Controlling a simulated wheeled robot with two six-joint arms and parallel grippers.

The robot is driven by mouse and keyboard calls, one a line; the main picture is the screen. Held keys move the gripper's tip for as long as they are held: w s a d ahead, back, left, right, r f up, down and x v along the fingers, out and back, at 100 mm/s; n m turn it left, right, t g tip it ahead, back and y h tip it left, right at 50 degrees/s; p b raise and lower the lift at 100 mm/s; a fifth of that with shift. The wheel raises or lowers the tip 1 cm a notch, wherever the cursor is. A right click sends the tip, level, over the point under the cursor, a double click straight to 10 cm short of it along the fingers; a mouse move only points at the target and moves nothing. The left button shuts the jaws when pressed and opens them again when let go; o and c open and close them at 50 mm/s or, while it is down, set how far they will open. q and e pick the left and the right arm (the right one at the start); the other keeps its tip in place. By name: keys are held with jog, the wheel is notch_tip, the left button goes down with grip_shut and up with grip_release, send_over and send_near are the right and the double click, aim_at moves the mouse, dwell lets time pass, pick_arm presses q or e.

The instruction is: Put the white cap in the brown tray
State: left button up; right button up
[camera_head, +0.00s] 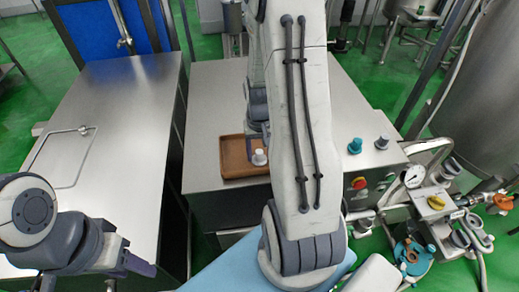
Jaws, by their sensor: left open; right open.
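The brown tray (232,141) sits on the steel table in the middle of the view. A small white cap (260,158) shows within the tray's outline, toward its right side; whether it touches the tray floor is hard to tell. My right gripper (257,146) is open, just behind and above that cap, partly hidden by my own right arm. The arm also hides the tray's right end. My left gripper (140,266) is open and empty at the lower left, over the left steel table, far from the tray.
A red button, a gauge (413,177) and valves crowd the lower right. The left steel table (110,150) is mostly clear.

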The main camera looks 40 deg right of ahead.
aim_at(259, 152)
jog(key=shift+r, duration=0.3)
notch_tip(259, 152, up, 12)
jog(key=b, duration=0.1)
jog(key=shift+b, duration=0.35)
jog(key=s+a+r+n, duration=0.15)
jog(key=a+n, duration=0.55)
jog(key=a, duration=1.2)
jog(key=s+a+n+y, duration=0.1)
jog(key=s+a+n, duration=0.5)
jog(key=s+a, duration=0.5)
jog(key=shift+s+f+n, duration=0.3)
jog(key=shift+s+f, duration=0.1)
jog(key=shift+s, duration=0.65)
jog(key=shift+f, duration=0.15)
